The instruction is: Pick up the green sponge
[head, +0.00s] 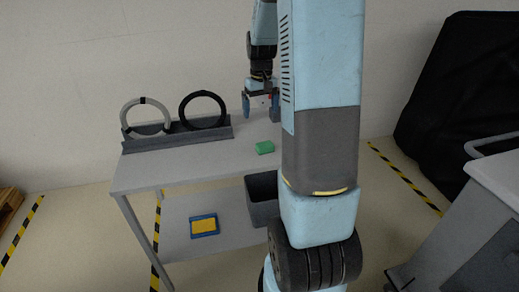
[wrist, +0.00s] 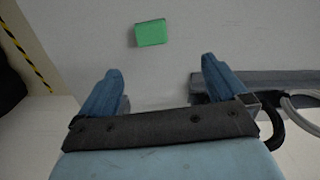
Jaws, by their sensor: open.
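The green sponge (head: 265,147) lies on the light grey table top (head: 160,172), right of the middle in the head view. It also shows in the wrist view (wrist: 150,33), near the top centre, as a small green block. My gripper (head: 260,106) hangs above the far part of the table, behind the sponge in the head view. In the wrist view its two blue fingers (wrist: 160,80) are spread apart with nothing between them. The sponge lies beyond the fingertips, clear of both.
A grey rack (head: 180,139) at the table's back left holds a white ring (head: 146,132) and a black ring (head: 203,127). A dark bin (head: 263,196) and a blue-and-yellow item (head: 204,226) are lower down. A grey cart (head: 470,220) stands at right. The table around the sponge is clear.

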